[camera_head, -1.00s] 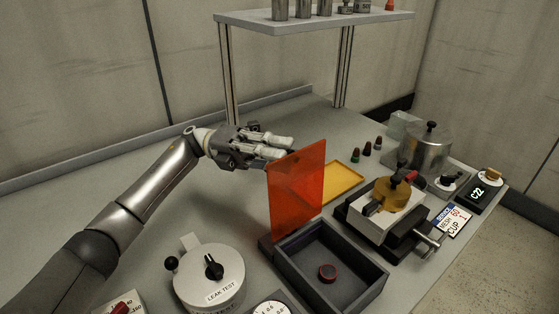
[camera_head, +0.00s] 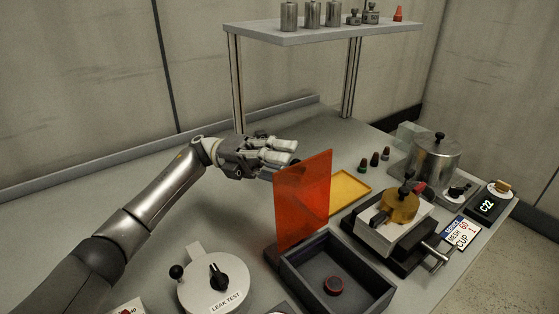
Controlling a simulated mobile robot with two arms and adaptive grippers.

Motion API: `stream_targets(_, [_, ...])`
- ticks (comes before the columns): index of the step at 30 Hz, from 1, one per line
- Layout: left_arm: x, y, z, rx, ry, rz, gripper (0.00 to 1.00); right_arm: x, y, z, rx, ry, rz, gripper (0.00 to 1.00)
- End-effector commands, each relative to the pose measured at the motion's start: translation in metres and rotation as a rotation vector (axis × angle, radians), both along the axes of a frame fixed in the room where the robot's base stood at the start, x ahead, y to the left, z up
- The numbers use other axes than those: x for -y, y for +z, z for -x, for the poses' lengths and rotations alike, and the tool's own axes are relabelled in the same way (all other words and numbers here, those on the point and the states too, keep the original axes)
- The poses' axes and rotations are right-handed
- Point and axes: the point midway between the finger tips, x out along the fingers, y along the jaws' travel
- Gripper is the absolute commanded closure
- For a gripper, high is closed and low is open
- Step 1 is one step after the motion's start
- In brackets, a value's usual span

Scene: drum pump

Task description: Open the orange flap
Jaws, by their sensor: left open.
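The orange flap (camera_head: 303,200) is a translucent red-orange panel. It stands upright at the back left edge of a dark open box (camera_head: 368,271). A small round dark piece with a red rim (camera_head: 333,286) lies on the box floor. My left gripper (camera_head: 285,152) is open, just behind the flap's upper left corner. Its fingers point right; I cannot tell whether they touch the flap. My right gripper does not show.
A yellow tray (camera_head: 350,187) lies behind the flap. A clamp device with a brass part (camera_head: 400,207) and a metal pot (camera_head: 434,160) stand to the right. A leak test dial (camera_head: 214,283) stands at front left. A shelf (camera_head: 300,30) rises behind.

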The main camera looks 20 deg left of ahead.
Motion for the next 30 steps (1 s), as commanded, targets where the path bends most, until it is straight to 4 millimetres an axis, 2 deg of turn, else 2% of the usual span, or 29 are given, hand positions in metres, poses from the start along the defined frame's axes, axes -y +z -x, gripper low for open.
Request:
stream_targets(5, [-0.013,-0.003,-0.005,-0.001,0.003,-0.001,0.58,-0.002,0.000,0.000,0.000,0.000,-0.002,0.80])
stream_targets(12, [-0.050,-0.011,-0.017,-0.002,0.005,-0.001,0.58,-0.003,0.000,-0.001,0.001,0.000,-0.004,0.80])
stream_targets(21, [-0.088,-0.019,-0.028,0.000,0.004,0.001,0.58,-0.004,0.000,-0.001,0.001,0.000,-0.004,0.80])
stream_targets(30, [-0.108,-0.024,-0.034,0.001,0.002,0.000,0.58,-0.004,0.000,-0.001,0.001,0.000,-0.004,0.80])
